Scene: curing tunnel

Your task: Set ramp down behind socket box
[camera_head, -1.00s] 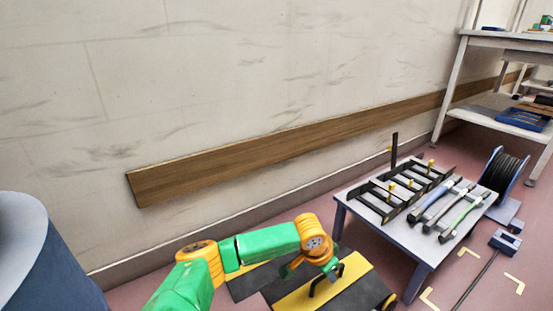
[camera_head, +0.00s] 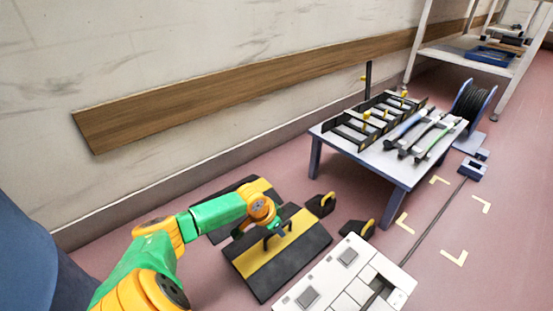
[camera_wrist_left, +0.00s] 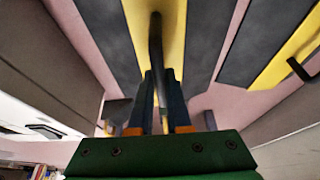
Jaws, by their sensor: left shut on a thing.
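The ramp (camera_head: 303,258) is a black panel with a yellow stripe and a black handle. My left gripper (camera_head: 272,232) is shut on that handle, over the yellow stripe; the wrist view shows the handle upright between the fingers (camera_wrist_left: 157,115). I cannot tell whether the ramp touches the floor. A similar black and yellow ramp (camera_head: 262,186) lies behind it and is partly covered; in the wrist view it shows at the right (camera_wrist_left: 275,68). A small blue-grey box (camera_head: 473,169) on the floor at the right, with a cable, looks like the socket box. My right gripper is not in view.
Two black wedges with yellow handles, one farther back (camera_head: 320,205) and one nearer (camera_head: 357,229), stand right of the ramp. A low table (camera_head: 378,166) holds racks and tools. A cable reel (camera_head: 472,104) stands beyond.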

